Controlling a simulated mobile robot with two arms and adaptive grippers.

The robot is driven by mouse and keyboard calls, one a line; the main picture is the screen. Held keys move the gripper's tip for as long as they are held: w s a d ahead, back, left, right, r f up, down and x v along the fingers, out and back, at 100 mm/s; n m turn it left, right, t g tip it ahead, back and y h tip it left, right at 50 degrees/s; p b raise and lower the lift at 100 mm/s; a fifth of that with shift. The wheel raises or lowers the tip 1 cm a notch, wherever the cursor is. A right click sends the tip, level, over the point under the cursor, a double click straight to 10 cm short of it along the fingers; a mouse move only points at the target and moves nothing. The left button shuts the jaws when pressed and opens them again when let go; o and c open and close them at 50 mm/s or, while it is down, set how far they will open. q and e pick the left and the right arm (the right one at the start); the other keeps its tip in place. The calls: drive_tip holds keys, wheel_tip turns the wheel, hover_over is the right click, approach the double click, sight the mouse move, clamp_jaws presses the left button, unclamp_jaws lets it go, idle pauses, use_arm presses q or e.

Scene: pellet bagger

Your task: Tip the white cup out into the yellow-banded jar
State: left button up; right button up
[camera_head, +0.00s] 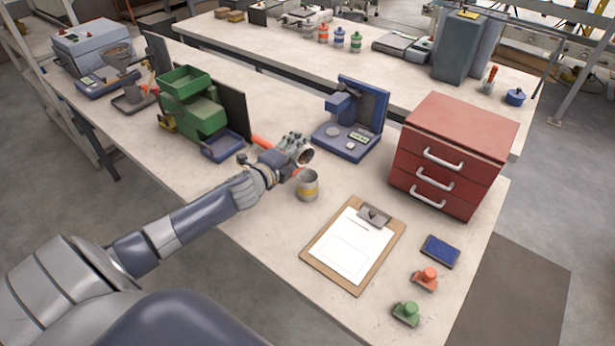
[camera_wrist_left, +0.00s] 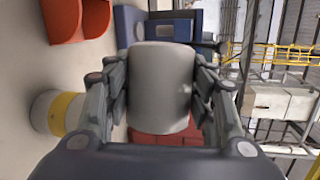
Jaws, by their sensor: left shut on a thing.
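My left gripper (camera_head: 296,150) is shut on the white cup (camera_wrist_left: 160,88), which sits between the two fingers in the left wrist view. In the head view the cup is mostly hidden by the fingers; its dark round mouth (camera_head: 307,157) shows, facing toward the right and the camera, so the cup looks tilted. The yellow-banded jar (camera_head: 307,187) stands upright on the bench, just below the cup in the head view and apart from it. The jar also shows at the left of the left wrist view (camera_wrist_left: 56,112). The jar's inside cannot be made out. My right gripper is not in view.
An orange-red object (camera_head: 262,141) lies partly hidden behind the gripper. A blue device (camera_head: 349,123) stands behind, a red drawer cabinet (camera_head: 455,150) to the right. A clipboard (camera_head: 353,246) lies in front, right of the jar. Green bins (camera_head: 193,102) stand at the left.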

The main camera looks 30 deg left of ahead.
use_arm(q)
drive_tip(key=shift+d+r+m+b, duration=0.15)
drive_tip(key=shift+m+b, duration=0.15)
drive_tip(key=shift+b, duration=0.2)
drive_tip(key=shift+s+d+f+m+t+y+b, duration=0.2)
drive_tip(key=shift+f+m+t+y+b, duration=0.3)
drive_tip(key=shift+b, duration=0.95)
drive_tip(key=shift+s+d+r+m+t+b, duration=0.1)
drive_tip(key=shift+d+r+m+t+b, duration=0.25)
drive_tip(key=shift+m+b, duration=0.75)
idle(0.4)
drive_tip(key=shift+d+f+t+b, duration=0.1)
drive_tip(key=shift+d+t+b, duration=0.15)
drive_tip(key=shift+b, duration=0.5)
